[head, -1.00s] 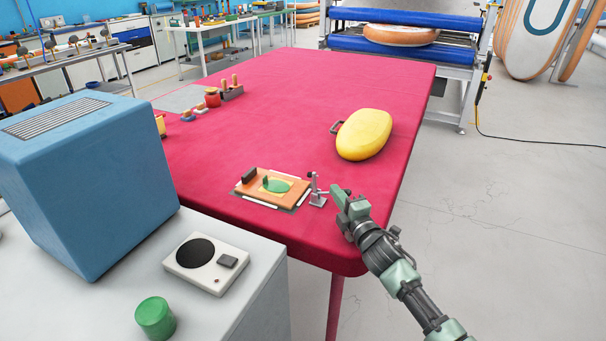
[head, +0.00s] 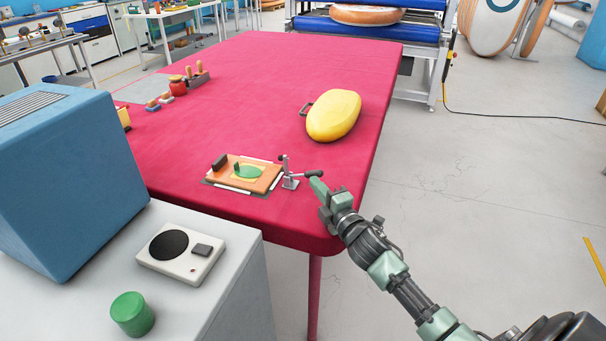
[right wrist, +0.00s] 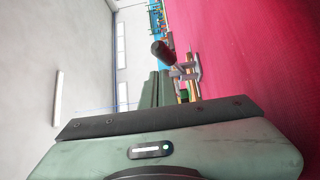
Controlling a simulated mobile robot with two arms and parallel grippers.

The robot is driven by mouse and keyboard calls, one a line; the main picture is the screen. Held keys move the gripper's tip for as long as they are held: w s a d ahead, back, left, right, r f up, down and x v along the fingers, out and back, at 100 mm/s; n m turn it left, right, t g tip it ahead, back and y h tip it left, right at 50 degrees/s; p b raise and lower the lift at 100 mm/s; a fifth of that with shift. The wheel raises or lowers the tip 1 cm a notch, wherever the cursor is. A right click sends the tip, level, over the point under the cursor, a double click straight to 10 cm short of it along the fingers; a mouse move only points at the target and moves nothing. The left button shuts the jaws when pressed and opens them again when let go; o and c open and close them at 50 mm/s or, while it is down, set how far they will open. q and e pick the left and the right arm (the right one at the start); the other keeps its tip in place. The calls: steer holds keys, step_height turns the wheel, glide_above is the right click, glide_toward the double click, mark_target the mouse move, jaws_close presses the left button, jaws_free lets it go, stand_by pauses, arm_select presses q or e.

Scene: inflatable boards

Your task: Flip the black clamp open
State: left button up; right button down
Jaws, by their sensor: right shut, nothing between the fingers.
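The clamp (head: 290,180) is a small metal toggle clamp standing on the red table by the right edge of an orange board. Its lever ends in a black grip (head: 313,173) that points right, roughly level. My right gripper (head: 316,183) is shut and empty, its fingertips just below and in front of the black grip in the head view. In the right wrist view the black grip (right wrist: 160,50) shows just past the shut fingers (right wrist: 156,88), with the metal clamp (right wrist: 187,70) behind it. I cannot tell whether fingers and grip touch. My left gripper is not in view.
The orange board (head: 262,184) carries a green piece (head: 248,171) and a dark block (head: 219,162). A yellow board (head: 333,115) lies farther back on the red table (head: 250,85). A blue box (head: 70,185) stands at left. The table around the clamp is mostly clear.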

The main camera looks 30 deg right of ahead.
steer(key=shift+s+a+r, duration=0.15)
steer(key=shift+s, duration=1.65)
